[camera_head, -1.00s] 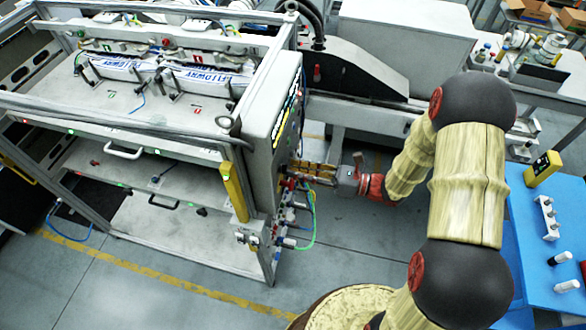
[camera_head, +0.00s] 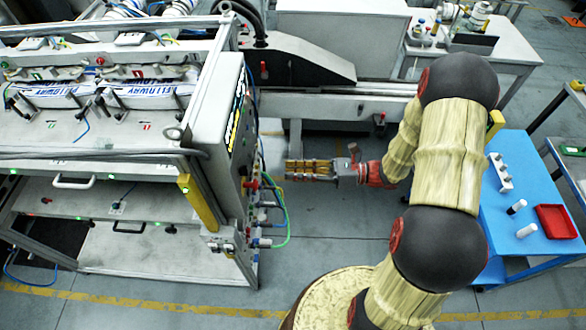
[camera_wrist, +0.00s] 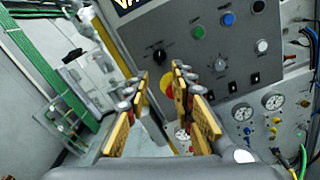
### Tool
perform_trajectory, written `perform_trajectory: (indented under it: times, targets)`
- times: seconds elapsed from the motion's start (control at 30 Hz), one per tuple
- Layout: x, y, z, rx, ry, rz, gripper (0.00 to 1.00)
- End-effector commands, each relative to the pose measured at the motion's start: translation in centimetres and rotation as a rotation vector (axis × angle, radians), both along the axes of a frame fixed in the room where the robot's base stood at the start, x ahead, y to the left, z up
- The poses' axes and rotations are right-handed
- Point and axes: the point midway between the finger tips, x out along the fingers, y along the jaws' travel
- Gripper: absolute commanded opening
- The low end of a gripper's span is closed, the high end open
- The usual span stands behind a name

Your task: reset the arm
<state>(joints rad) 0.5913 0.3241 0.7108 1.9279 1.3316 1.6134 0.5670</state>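My gripper (camera_head: 290,170) is stretched out to the left in the head view, its yellow-padded fingers pointing at the side control panel (camera_head: 232,110) of the machine. A gap of floor shows between the fingertips and the panel. In the wrist view, my gripper (camera_wrist: 160,88) has its two fingers apart, with nothing held between them. A yellow and red button (camera_wrist: 167,90) on the panel shows behind the gap, partly hidden by the right finger. My arm is bent on the right of the head view.
Hoses and cables (camera_head: 272,215) hang from the panel's lower part. Gauges (camera_wrist: 272,100) sit at right in the wrist view. A blue table (camera_head: 495,225) with a red tray (camera_head: 556,222) stands at right. Floor between machine and table is clear.

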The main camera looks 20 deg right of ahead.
Motion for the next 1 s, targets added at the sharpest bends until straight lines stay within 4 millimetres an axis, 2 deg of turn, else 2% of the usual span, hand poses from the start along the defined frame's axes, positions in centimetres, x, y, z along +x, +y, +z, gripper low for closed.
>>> perform_trajectory:
  times: [0.3, 0.4, 0.47, 0.57, 0.7, 0.8, 1.0]
  targets:
    - [0.0, 0.0, 0.0, -0.005, -0.011, 0.000, 0.24]
    - [-0.4, 0.2, -1.2, -0.064, -0.046, 0.017, 0.24]
    - [-1.7, 0.6, -2.4, -0.109, -0.058, 0.058, 0.24]
    - [-4.7, 1.3, -4.2, -0.198, -0.089, 0.160, 0.24]
    - [-8.9, 1.2, -5.4, -0.369, -0.198, 0.344, 0.24]
    - [-11.4, 0.6, -6.4, -0.504, -0.306, 0.496, 0.24]
    - [-14.7, -1.8, -8.0, -0.791, -0.562, 0.813, 0.24]
